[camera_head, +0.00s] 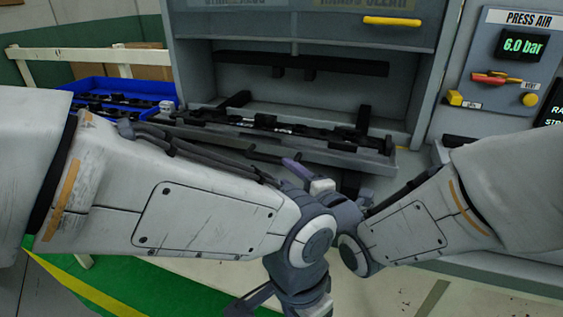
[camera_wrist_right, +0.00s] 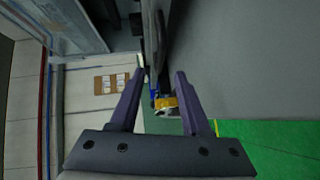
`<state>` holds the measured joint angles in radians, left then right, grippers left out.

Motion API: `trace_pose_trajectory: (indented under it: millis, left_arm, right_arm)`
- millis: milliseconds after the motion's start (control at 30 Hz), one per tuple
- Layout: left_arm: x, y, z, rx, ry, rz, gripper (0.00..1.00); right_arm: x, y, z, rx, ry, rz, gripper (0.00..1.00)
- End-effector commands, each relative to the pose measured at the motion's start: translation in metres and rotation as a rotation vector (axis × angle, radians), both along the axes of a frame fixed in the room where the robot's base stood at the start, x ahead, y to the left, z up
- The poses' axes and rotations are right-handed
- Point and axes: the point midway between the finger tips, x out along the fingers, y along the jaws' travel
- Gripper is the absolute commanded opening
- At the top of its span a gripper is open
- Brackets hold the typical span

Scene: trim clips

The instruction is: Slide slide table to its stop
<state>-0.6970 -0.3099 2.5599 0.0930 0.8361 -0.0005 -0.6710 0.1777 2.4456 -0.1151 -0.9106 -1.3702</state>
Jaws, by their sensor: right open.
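The slide table (camera_head: 345,158) is a grey tray at the mouth of the press opening, with dark fixture parts along it. Its left end sits near the blue bin, and my arms hide part of its front. My right gripper (camera_head: 298,169) shows as purple finger parts just in front of the table's front edge. In the right wrist view its two fingers (camera_wrist_right: 159,74) are apart, with a thin grey edge visible between them. I cannot tell if they touch it. My left gripper (camera_head: 243,303) is mostly hidden below the left wrist, at the bottom of the head view.
A blue bin (camera_head: 92,86) of dark clips stands left of the press. A panel (camera_head: 518,60) reading PRESS AIR 6.0 bar, with a red lever (camera_head: 495,79), is at the right. A yellow handle (camera_head: 392,21) is on the raised guard. My two forearms nearly meet.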

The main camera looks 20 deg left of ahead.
Motion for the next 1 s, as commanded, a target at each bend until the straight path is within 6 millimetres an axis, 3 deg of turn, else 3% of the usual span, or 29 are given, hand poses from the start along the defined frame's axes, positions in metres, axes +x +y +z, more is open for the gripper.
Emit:
trace_pose_trajectory:
  millis: [400,867,900,1000]
  left_arm:
    - [0.000,0.000,0.005,0.000,0.000,0.000,0.65]
    - [0.000,0.000,0.005,0.000,0.000,0.000,0.65]
    - [0.000,0.000,0.005,0.000,0.000,0.000,0.65]
    - [0.000,0.000,0.005,0.000,0.000,0.000,0.65]
  right_arm:
    - [0.052,0.050,-0.011,-0.001,0.004,0.000,0.47]
    - [0.062,0.059,-0.013,0.000,0.004,-0.001,0.47]
    - [0.062,0.059,-0.013,0.000,0.004,-0.001,0.32]
    - [0.062,0.059,-0.013,0.000,0.004,-0.001,0.00]
